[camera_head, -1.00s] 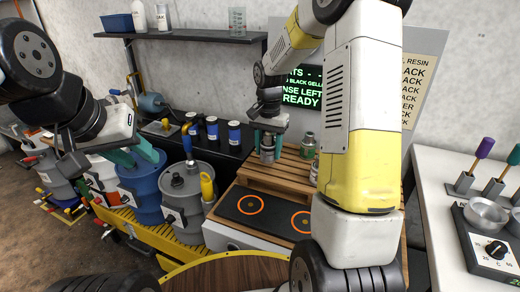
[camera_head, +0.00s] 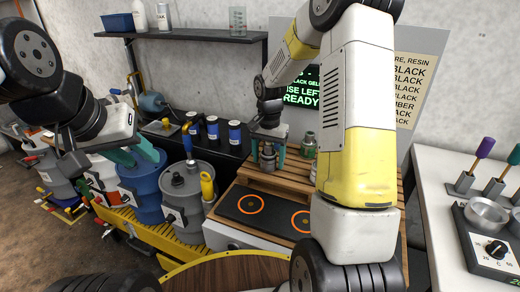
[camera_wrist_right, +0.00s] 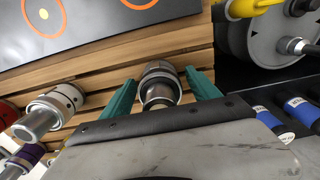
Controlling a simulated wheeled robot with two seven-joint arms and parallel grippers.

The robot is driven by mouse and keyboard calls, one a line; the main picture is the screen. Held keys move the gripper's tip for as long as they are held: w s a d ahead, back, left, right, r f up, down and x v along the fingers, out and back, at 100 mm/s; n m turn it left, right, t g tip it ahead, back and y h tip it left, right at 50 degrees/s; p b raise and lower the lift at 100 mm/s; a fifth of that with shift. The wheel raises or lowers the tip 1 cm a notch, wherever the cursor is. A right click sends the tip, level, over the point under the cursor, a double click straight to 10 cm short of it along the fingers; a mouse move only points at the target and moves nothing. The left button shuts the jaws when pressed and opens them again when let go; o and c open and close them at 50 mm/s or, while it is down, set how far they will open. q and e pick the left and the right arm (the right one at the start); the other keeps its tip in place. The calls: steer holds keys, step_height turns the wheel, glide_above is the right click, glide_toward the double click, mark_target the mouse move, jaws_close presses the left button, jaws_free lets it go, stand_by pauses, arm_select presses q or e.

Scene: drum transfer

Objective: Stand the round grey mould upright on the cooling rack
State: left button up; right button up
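The round grey mould (camera_head: 268,158) stands, apparently upright, on the slatted wooden cooling rack (camera_head: 262,179). In the right wrist view the mould (camera_wrist_right: 160,86) sits between the two teal fingers, with a narrow gap on each side. My right gripper (camera_head: 268,157) is open around it; the wrist view also shows this gripper (camera_wrist_right: 162,88). The mould's base contact is hard to make out.
Other moulds stand on the rack to the right, one greenish (camera_head: 308,143), and one with a white ring (camera_wrist_right: 55,105) in the wrist view. A black hotplate (camera_head: 252,208) with orange rings lies in front.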

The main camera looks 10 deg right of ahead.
step_height(320, 180, up, 12)
steer(key=shift+s+r, duration=0.1)
steer(key=shift+r, duration=0.05)
steer(key=s+a+r+n+t+y, duration=0.1)
steer(key=s+r+n+t, duration=0.2)
steer(key=s, duration=0.8)
steer(key=s+a+r+n+t+y, duration=0.1)
steer(key=s+r+n+t, duration=0.2)
steer(key=s, duration=0.9)
step_height(320, 180, up, 3)
steer(key=shift+s+r+n, duration=0.15)
steer(key=shift+s+n, duration=0.15)
steer(key=shift+n, duration=0.4)
steer(key=shift+d, duration=0.15)
